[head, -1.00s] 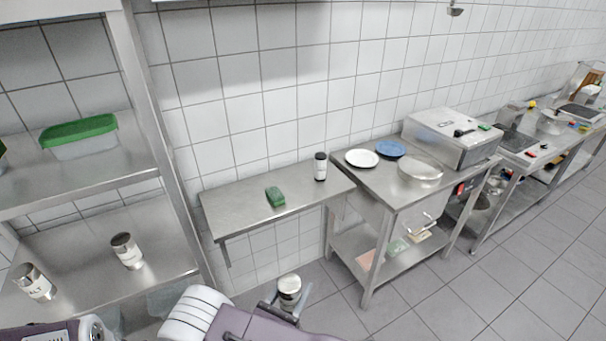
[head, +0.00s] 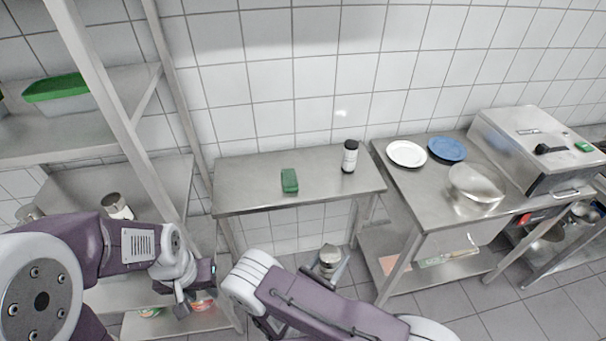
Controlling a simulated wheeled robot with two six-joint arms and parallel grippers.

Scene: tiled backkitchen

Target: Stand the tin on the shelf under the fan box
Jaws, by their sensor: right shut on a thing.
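The tin (head: 330,254), silver with a pale band, is in my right gripper (head: 331,269), which is shut on it. Both are low, in front of and below the steel wall shelf (head: 240,177); the tin's lower part is hard to make out. On this shelf are a green block (head: 289,181) near the middle and a black-lidded jar (head: 350,156) upright at the right. The left part of the shelf is bare. No fan box shows. My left gripper (head: 196,290) is at the lower left by the rack, its fingers apart and empty.
A steel rack (head: 110,105) stands left, holding a green-lidded tub (head: 62,95) and a tilted-looking tin (head: 116,206).

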